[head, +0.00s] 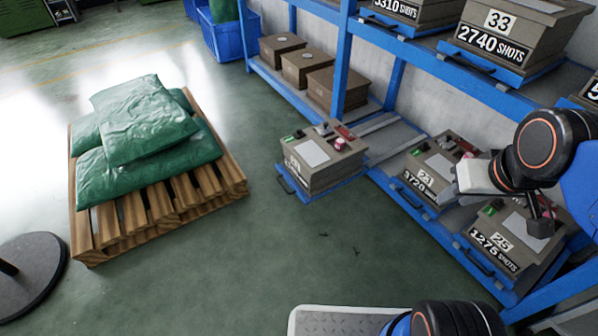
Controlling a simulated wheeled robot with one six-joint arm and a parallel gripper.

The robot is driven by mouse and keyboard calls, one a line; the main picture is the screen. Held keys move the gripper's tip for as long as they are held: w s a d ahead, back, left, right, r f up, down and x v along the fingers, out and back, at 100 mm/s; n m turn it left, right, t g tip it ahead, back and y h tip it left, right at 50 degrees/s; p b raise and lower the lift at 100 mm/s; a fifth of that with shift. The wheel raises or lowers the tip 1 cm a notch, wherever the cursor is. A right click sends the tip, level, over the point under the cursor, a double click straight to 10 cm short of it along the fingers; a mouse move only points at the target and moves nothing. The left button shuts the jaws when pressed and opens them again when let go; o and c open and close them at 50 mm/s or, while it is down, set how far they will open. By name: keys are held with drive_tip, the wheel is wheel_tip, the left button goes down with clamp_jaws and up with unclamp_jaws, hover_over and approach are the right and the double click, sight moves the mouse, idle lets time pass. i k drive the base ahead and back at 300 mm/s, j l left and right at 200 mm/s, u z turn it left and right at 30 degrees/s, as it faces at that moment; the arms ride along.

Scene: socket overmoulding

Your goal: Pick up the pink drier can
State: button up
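A small pink can (340,143) stands on top of the grey-brown mould box (318,178) that sits on a pulled-out blue tray at the middle of the head view. It is at the right front part of the lid, beside a red item and a white label plate. My gripper (458,182) is at the right, over the shelf with the boxes marked 23 and 25, well to the right of the pink can and apart from it. Its fingers are small and partly hidden by my wrist, so I cannot tell whether they are open.
Blue shelving (345,60) holds several mould boxes, with box 23 (428,180) and box 25 (500,245) beneath my arm. A wooden pallet (215,190) bears green sacks (150,120) at left. A round dark base (30,275) stands at lower left.

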sight(339, 143)
drive_tip(key=i+j+u, duration=0.25)
drive_tip(key=i, duration=0.2)
drive_tip(key=i+u, duration=0.25)
drive_tip(key=i, duration=0.2)
